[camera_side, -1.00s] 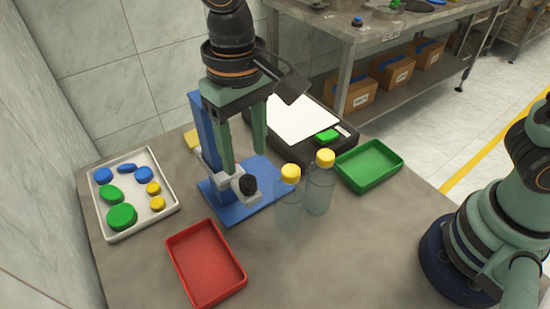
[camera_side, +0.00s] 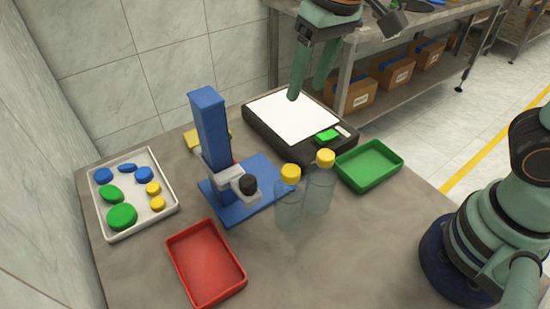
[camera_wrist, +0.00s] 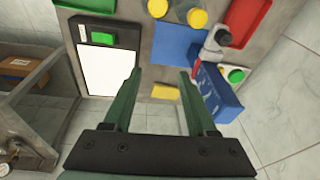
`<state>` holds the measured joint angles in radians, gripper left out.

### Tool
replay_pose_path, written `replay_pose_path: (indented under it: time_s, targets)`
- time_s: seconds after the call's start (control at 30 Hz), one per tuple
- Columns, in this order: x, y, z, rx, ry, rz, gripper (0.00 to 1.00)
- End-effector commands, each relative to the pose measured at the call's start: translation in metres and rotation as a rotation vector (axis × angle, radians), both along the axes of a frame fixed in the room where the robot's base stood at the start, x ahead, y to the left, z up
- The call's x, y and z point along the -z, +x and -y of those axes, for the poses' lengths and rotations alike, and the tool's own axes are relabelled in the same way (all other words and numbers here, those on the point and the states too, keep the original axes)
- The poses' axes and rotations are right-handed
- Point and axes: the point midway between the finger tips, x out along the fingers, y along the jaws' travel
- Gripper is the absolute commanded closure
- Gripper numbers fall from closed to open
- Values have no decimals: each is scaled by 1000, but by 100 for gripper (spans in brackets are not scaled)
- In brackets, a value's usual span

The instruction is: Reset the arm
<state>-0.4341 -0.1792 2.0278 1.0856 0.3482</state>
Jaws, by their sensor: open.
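My gripper (camera_side: 308,84) is at the top of the side view, raised, with its fingers pointing down over the back of the scale. In the wrist view my gripper (camera_wrist: 160,80) has its two green fingers spread wide with nothing between them. The blue press stand (camera_side: 212,130) stands left of my gripper, on a blue base with a black-tipped grey arm. It also shows in the wrist view (camera_wrist: 217,92), right of the fingers. The scale with a white plate (camera_side: 290,117) and a green display lies below my gripper.
Two yellow-capped bottles (camera_side: 319,185) stand beside the press base. A white tray (camera_side: 155,215) of blue, green and yellow caps is at left. A red tray (camera_side: 205,264) and a green tray (camera_side: 369,165) lie empty. A yellow block (camera_side: 192,140) sits behind the press.

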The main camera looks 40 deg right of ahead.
Motion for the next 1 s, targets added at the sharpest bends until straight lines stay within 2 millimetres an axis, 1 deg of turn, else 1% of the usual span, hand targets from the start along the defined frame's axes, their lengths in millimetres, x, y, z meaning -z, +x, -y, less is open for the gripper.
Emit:
replay_pose_path:
  time_s: [0.03,0.2,0.3,0.4,0.5,0.6,1.0]
  targets:
    - [-4,-2,24,23,6,37,43]
    - [-7,-15,86,61,1,155,43]
    - [-5,-24,114,79,-15,214,43]
    - [-2,-33,134,93,-34,259,43]
    - [1,-38,146,101,-48,286,43]
    - [2,-41,151,103,-55,299,43]
    - [3,-41,151,103,-56,299,43]
